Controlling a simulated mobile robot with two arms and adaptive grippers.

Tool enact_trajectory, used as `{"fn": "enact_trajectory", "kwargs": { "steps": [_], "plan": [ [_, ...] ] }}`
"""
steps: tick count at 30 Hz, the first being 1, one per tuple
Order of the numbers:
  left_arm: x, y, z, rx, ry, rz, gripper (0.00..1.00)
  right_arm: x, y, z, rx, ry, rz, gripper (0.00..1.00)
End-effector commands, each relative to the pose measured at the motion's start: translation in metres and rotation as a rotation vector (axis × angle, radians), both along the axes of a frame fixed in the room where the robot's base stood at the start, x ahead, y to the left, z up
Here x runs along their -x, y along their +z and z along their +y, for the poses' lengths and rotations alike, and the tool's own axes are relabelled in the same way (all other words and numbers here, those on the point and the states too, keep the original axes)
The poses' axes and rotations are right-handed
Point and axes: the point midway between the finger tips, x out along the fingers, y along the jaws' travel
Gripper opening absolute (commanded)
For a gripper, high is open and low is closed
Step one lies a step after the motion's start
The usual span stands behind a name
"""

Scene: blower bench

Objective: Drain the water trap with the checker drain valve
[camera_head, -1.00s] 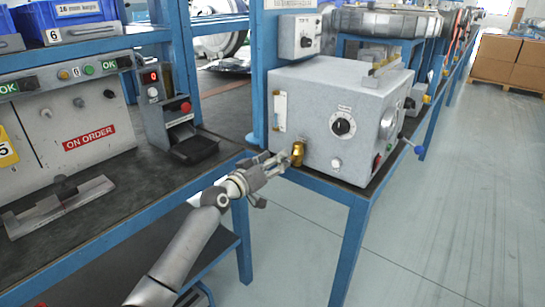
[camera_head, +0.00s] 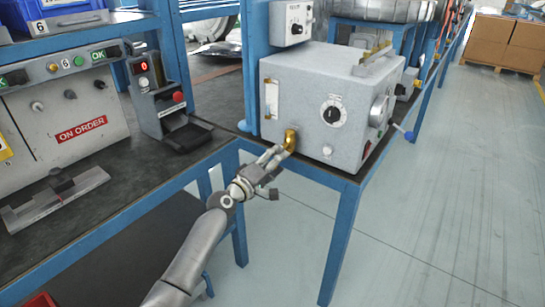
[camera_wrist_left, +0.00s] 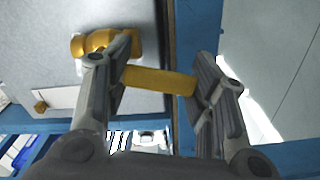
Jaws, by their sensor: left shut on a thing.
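The checker is a grey box (camera_head: 335,115) on a blue-framed bench. Its brass drain valve (camera_head: 290,139) sits low on the front face, near the left corner. A narrow upright sight tube (camera_head: 271,98), perhaps the water trap, is above it on the same face; its water level is too small to read. My left gripper (camera_head: 280,152) reaches the valve from the lower left. In the left wrist view, the brass valve body (camera_wrist_left: 92,43) is beside one finger, and its yellow bar-like handle (camera_wrist_left: 158,81) lies between the fingers of my left gripper (camera_wrist_left: 165,72), which is shut on it. My right gripper is not in view.
A black tray unit (camera_head: 185,137) stands to the left. The floor (camera_head: 440,220) at right is clear.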

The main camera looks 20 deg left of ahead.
Motion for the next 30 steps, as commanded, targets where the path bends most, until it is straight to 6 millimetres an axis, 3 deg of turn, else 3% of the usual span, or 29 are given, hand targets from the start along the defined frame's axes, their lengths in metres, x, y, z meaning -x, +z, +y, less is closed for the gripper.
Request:
{"fn": "enact_trajectory", "kwargs": {
  "steps": [9, 24, 25, 30],
  "plan": [
    [0.002, -0.002, -0.005, 0.107, 0.001, 0.031, 0.08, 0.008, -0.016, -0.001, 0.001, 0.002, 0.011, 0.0],
    [0.002, -0.003, -0.006, 0.121, 0.001, 0.034, 0.08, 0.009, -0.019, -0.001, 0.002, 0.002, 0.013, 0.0],
    [0.002, -0.003, -0.006, 0.121, 0.001, 0.034, 0.52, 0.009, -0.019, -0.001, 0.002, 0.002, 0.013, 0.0],
    [0.002, -0.003, -0.006, 0.12, 0.001, 0.034, 0.74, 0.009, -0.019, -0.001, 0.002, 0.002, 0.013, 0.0]
  ]
}}
